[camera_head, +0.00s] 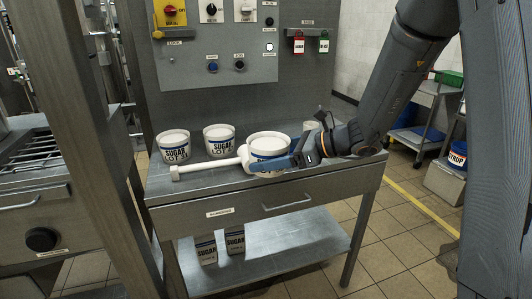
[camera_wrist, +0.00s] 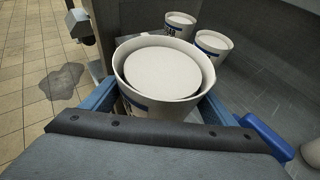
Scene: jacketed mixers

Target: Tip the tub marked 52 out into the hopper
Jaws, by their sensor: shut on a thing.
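My gripper (camera_head: 284,162) is shut on a white tub (camera_head: 268,153) with a blue SUGAR label, at the front of the steel bench. In the wrist view the tub (camera_wrist: 128,78) stands upright between my blue fingers, full of white contents nearly to the rim. Its lot number is partly hidden by my gripper, so I cannot read 52 on it. Two similar sugar tubs stand behind to the left, one (camera_head: 174,147) at the bench's left end and one (camera_head: 219,140) nearer the middle. I cannot make out a hopper in either view.
A white bar with a crosspiece (camera_head: 207,168) lies in front of the tubs on the bench (camera_head: 335,178). A control panel (camera_head: 215,45) is on the wall behind. Two sugar packs (camera_head: 235,240) stand on the lower shelf. A steel post (camera_head: 100,120) rises left of the bench.

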